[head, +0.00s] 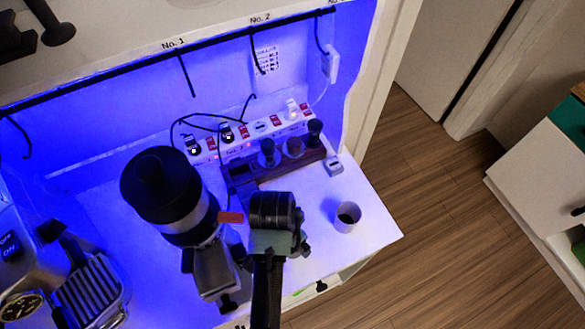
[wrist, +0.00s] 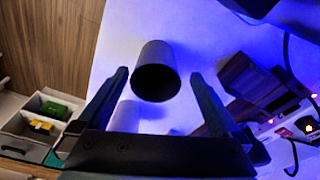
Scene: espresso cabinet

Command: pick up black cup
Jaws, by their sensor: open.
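The cup (head: 347,217) stands upright near the right end of the white counter (head: 377,235). In the head view its outside looks pale and its inside dark; in the wrist view the cup (wrist: 155,58) looks dark grey, with its black mouth facing the camera. My gripper (wrist: 160,74) is open and empty. In the wrist view the cup appears between the two fingers, with a visible gap on each side. In the head view my black wrist is left of the cup, and the fingers are hard to make out.
A black-topped grinder (head: 165,195) stands left of my arm. A power strip (head: 250,130) with cables and a dark wooden stand (head: 285,165) are behind. A small whitish box (head: 333,164) sits behind the cup. The counter edge is close on the cup's right.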

